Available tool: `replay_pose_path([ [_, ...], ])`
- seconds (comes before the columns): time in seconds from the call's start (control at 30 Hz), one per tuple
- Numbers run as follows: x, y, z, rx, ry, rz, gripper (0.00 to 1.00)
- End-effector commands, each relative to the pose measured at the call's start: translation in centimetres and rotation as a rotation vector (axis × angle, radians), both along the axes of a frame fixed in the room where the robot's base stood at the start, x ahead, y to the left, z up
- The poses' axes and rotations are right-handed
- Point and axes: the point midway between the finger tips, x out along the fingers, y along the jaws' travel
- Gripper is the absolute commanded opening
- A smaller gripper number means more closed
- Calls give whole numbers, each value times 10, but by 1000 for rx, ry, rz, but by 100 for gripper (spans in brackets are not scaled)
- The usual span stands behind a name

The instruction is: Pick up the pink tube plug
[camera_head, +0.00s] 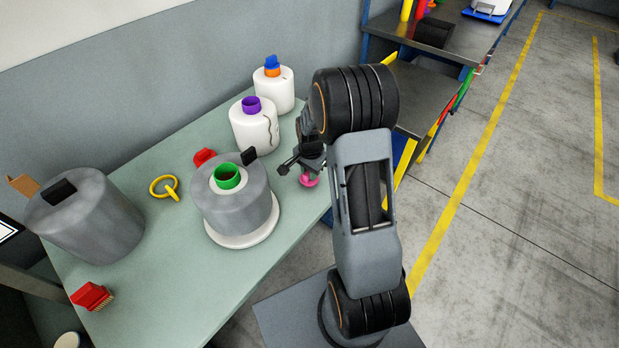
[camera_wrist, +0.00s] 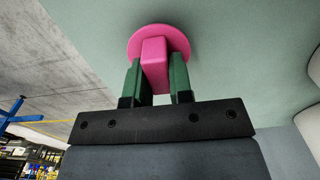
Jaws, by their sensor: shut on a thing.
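The pink tube plug (camera_wrist: 158,43) has a round flange and a block-shaped grip. In the wrist view the two green fingers of my gripper (camera_wrist: 154,80) are shut on the block, one on each side. The flange lies against or close to the pale green table surface; I cannot tell if it touches. In the head view the plug (camera_head: 309,180) shows small and pink near the table's right edge, under my gripper (camera_head: 302,166). My arm hides part of that area.
White bobbins with purple (camera_head: 256,133) and orange (camera_head: 277,88) tops stand behind.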

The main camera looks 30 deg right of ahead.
Motion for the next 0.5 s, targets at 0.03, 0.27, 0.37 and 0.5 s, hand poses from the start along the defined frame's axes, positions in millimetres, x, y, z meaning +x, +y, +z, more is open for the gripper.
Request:
replay_pose_path([
  [0.03,0,0,0,0,0,0,0],
  [0.27,0,0,1,0,0,0,0],
  [0.37,1,0,5,0,-2,0,0],
  [0.5,1,0,18,-1,-4,0,0],
])
